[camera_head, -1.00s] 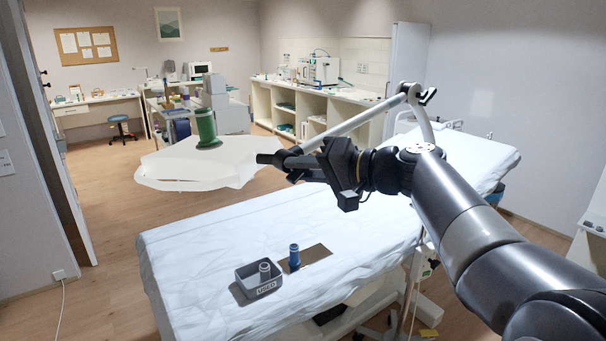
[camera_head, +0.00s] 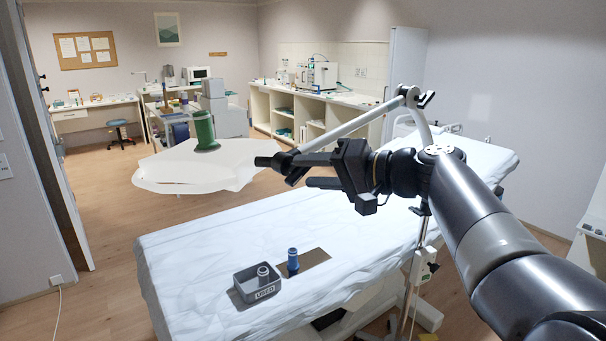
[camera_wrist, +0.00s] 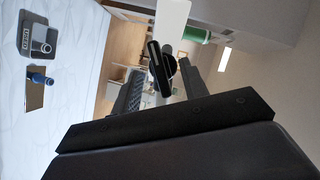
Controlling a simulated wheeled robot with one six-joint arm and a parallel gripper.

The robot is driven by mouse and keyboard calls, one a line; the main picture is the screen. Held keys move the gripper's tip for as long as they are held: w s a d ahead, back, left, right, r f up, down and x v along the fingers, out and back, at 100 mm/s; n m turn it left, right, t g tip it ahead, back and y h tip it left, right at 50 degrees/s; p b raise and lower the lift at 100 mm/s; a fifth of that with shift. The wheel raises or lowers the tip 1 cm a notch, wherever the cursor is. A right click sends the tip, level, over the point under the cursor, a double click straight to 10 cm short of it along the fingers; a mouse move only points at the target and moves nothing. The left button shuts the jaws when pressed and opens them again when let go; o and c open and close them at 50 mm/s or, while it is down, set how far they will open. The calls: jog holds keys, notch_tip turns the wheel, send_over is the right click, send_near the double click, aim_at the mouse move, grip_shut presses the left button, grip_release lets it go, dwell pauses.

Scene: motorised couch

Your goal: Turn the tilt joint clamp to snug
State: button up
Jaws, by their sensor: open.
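The tilt joint clamp (camera_head: 266,161) is a dark fitting with a black lever at the end of the pale jointed arm, beside the white tray (camera_head: 165,184). My gripper (camera_head: 302,174) is open, at the right of the clamp, one finger seen below the other. In the wrist view my gripper (camera_wrist: 160,84) has a finger on either side of the lever. I cannot tell whether either finger touches it.
A green cylinder (camera_head: 205,132) stands on the white tray. Below, the sheeted couch (camera_head: 200,250) bears a grey bin (camera_head: 245,290) labelled USED and a blue bottle (camera_head: 293,262) on a brown patch. The pale support arm (camera_head: 350,125) runs close above my gripper.

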aim_at(297, 169)
jog(key=b+v, duration=0.1)
jog(key=v, duration=0.7)
jog(key=shift+a, duration=0.1)
jog(key=p+x, duration=0.2)
jog(key=x, duration=0.8)
jog(key=shift+w+a, duration=0.2)
jog(key=shift+a, duration=0.1)
jog(key=shift+d+p, duration=0.1)
jog(key=shift+p, duration=0.45)
jog(key=shift+f+n, duration=0.1)
jog(key=shift+n, duration=0.2)
jog(key=shift+f+b, duration=0.15)
jog(key=shift+b, duration=0.55)
